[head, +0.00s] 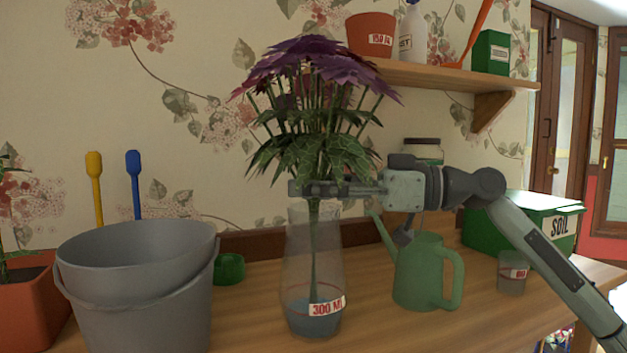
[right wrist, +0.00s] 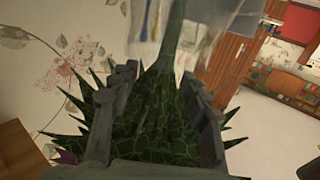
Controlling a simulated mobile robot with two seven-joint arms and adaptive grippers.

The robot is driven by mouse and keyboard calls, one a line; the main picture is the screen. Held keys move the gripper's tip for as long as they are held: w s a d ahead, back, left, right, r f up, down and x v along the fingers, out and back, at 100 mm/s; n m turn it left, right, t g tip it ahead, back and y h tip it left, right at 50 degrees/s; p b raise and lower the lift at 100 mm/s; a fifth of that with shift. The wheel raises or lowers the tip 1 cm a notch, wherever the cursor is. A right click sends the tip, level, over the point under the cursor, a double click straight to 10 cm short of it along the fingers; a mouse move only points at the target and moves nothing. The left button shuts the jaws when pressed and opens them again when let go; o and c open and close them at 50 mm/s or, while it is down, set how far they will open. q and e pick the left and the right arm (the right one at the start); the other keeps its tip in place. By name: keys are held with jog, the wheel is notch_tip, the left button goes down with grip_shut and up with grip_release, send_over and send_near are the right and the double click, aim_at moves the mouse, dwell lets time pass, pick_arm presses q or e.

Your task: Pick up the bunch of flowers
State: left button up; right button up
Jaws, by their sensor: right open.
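The bunch of flowers (head: 318,62), with purple blooms and green leaves, stands upright in a clear glass vase (head: 300,250). The vase has blue liquid at the bottom and a 300 ML label. My right gripper (head: 310,188) comes in from the right, level with the lower leaves, just above the vase rim. In the right wrist view its fingers (right wrist: 158,85) are apart, with leaves and the stem of the bunch (right wrist: 172,50) between them. The vase blurs at the top of that view. My left gripper is not in view.
A green watering can (head: 420,275), a small beaker (head: 512,272) and a green SOIL box (head: 525,220) stand right. A shelf (head: 450,77) hangs above the right arm.

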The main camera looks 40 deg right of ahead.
jog(key=shift+c, duration=0.3)
grip_shut()
jog(key=shift+r, duration=0.15)
